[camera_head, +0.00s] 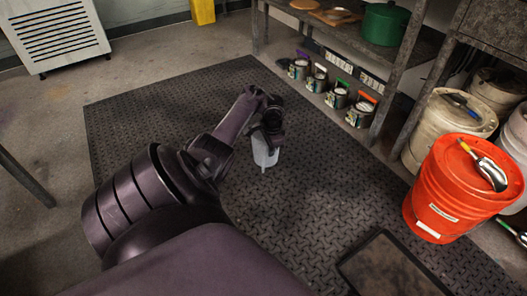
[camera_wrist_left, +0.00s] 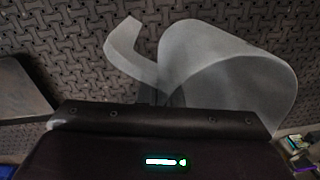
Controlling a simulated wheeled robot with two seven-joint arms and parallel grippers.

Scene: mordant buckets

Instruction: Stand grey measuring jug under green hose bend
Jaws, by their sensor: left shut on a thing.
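The grey measuring jug (camera_head: 265,153) hangs from my left gripper (camera_head: 270,130) above the dark mat, in the middle of the head view. The gripper is shut on it. In the left wrist view the jug (camera_wrist_left: 225,65) shows its translucent grey wall, wide round rim and bent handle, with the gripper body at the bottom. The fingertips are hidden there. A small green bend (camera_head: 343,83) shows at the second nearest of several small metal pots under the shelf; it is too small to tell if it is a hose. My right gripper is out of view.
The small pots (camera_head: 338,98) stand in a row at the mat's far right edge, below a wooden shelf holding a green pot (camera_head: 385,23). An orange bucket (camera_head: 464,190) and pale buckets (camera_head: 446,125) stand at right. The textured mat (camera_head: 140,105) is mostly clear.

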